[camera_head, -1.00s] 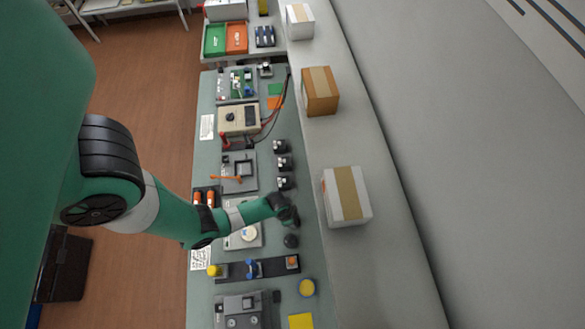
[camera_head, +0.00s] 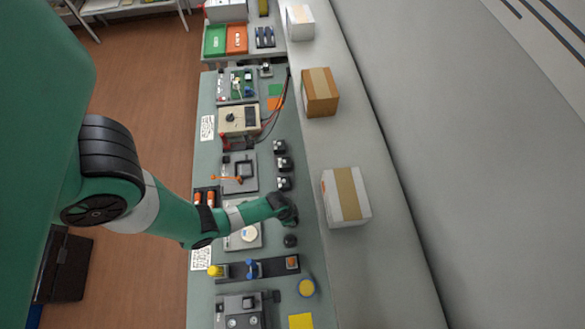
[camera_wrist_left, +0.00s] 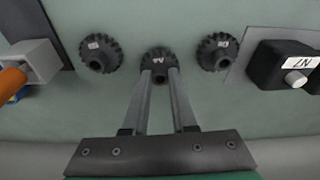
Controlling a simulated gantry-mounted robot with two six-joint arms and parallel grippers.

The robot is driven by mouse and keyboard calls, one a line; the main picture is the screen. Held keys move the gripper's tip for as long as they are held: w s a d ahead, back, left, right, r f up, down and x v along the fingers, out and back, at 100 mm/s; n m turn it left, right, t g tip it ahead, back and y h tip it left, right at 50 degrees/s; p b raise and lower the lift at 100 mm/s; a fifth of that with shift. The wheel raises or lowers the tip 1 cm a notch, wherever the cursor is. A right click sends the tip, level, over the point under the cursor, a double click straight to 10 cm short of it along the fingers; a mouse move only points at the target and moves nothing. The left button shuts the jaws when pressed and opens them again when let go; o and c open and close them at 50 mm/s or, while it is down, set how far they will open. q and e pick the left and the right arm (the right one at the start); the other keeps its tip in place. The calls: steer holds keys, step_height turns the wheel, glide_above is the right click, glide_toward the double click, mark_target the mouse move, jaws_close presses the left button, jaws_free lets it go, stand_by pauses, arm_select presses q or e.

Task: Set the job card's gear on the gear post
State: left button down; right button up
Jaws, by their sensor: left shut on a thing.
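My left gripper (camera_wrist_left: 160,78) points down in the left wrist view, with its two fingers closed on a dark toothed gear (camera_wrist_left: 157,62). A small tag is on the gear, too blurred to read for sure. Two similar dark gears with tags lie apart from the fingers, one at left (camera_wrist_left: 101,52) and one at right (camera_wrist_left: 217,51). In the head view my left gripper (camera_head: 291,219) is at the table's right side, and one dark gear (camera_head: 290,241) shows just below it. I cannot pick out the gear post for sure. Printed cards (camera_head: 201,258) lie at the left edge, unreadable.
A grey block with an orange peg (camera_wrist_left: 25,70) and a black labelled block (camera_wrist_left: 282,66) flank the gears. A grey plate with a white disc (camera_head: 248,235) and a dark rail with coloured parts (camera_head: 270,269) are nearby. Boxes (camera_head: 346,196) stand on the ledge to the right.

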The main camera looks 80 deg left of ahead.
arm_select(q)
steer(key=shift+r+p, duration=0.75)
steer(key=shift+r, duration=0.1)
stand_by(0.4)
